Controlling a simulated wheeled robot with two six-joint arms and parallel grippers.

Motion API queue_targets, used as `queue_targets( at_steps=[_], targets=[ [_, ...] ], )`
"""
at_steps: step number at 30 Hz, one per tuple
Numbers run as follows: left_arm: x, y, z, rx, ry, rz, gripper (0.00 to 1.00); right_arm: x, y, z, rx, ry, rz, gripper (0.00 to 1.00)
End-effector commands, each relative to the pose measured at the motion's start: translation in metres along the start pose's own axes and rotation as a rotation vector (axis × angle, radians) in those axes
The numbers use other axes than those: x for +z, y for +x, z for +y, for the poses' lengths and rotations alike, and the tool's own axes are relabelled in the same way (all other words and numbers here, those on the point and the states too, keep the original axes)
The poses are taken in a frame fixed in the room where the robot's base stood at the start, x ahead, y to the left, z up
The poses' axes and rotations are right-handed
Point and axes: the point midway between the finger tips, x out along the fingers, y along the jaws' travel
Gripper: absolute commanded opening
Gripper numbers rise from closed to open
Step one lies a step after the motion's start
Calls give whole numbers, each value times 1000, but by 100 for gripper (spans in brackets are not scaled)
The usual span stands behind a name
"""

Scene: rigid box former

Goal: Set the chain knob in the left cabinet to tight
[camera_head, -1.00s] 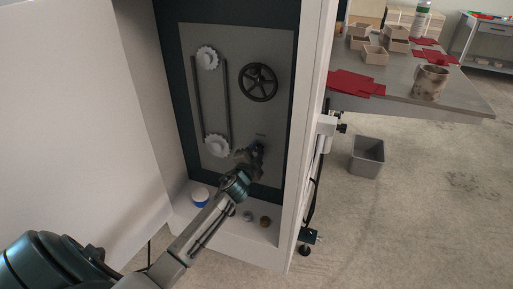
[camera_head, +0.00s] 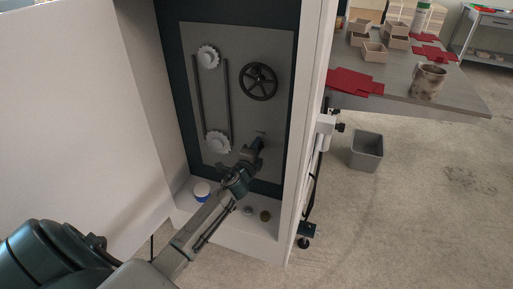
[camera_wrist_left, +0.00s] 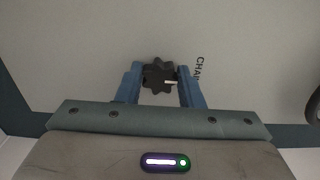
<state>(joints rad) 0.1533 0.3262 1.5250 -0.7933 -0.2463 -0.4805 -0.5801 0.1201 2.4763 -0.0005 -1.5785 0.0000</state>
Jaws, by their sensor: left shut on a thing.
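The chain knob (camera_wrist_left: 160,76) is a dark lobed knob on the grey panel of the open left cabinet. Its white pointer mark points right in the left wrist view, toward a partly cut-off label that begins "CHA". My left gripper (camera_wrist_left: 161,88) has its blue fingers on both sides of the knob and is shut on it. In the head view my left gripper (camera_head: 256,146) is at the lower right of the panel and hides the knob. My right gripper is not in view.
The open white door (camera_head: 80,110) is left; the cabinet's side post (camera_head: 306,130) is right.

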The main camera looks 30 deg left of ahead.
Motion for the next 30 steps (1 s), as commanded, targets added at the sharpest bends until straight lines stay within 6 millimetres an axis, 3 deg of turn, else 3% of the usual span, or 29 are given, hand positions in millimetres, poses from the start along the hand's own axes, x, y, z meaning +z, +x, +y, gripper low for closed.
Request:
queue_targets(
  at_steps=[10,11,14,23,30],
  targets=[
    [0,0,2,2,4,0,11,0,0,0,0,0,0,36],
    [0,0,2,2,4,0,38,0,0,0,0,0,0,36],
    [0,0,1,2,3,0,55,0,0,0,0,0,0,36],
    [0,-2,1,1,3,0,55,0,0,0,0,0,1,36],
    [0,-31,2,2,4,2,55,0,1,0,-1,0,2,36]
  ],
)
